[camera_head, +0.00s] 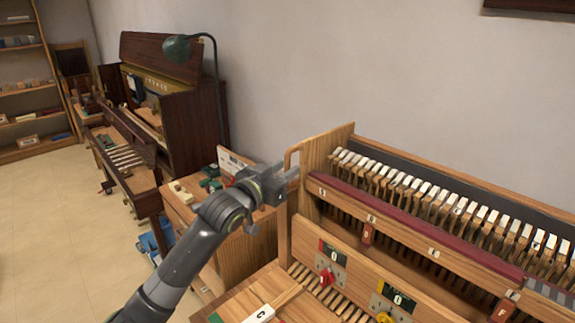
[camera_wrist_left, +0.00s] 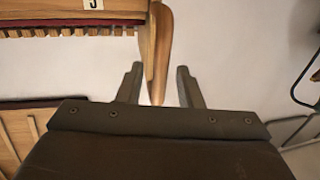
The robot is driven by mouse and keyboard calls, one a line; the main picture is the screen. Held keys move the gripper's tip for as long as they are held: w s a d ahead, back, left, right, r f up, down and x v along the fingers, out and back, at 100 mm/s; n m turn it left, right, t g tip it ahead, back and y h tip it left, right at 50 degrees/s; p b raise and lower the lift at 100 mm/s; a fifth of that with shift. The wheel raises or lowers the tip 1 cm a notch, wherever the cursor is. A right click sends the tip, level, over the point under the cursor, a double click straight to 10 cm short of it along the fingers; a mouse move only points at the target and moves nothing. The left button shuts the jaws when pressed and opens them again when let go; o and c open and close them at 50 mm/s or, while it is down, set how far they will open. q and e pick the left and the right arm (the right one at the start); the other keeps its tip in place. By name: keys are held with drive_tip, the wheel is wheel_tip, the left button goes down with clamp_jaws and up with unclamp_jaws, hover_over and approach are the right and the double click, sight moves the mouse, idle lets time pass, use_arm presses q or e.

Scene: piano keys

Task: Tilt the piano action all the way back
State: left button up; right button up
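The piano action (camera_head: 325,152) is a wooden frame with a long row of white-topped hammers and a dark red rail, at the right of the head view. A curved wooden handle (camera_head: 294,152) stands out from its left end. My left gripper (camera_head: 288,172) is at this handle. In the left wrist view its two fingers (camera_wrist_left: 159,82) are apart, with the wooden handle (camera_wrist_left: 157,40) between them and a gap on either side. Whether a finger touches it is hard to tell. My right gripper is in neither view.
A wooden front panel with red (camera_head: 327,276) and yellow (camera_head: 385,317) knobs stands before the action. Left of it is a wooden cabinet (camera_head: 237,245) with small items on top. An upright piano (camera_head: 190,130) and a green lamp (camera_head: 178,48) are farther back.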

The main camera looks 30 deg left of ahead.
use_arm(q)
drive_tip(key=shift+w+d, duration=0.1)
drive_tip(key=shift+w, duration=0.7)
clamp_jaws()
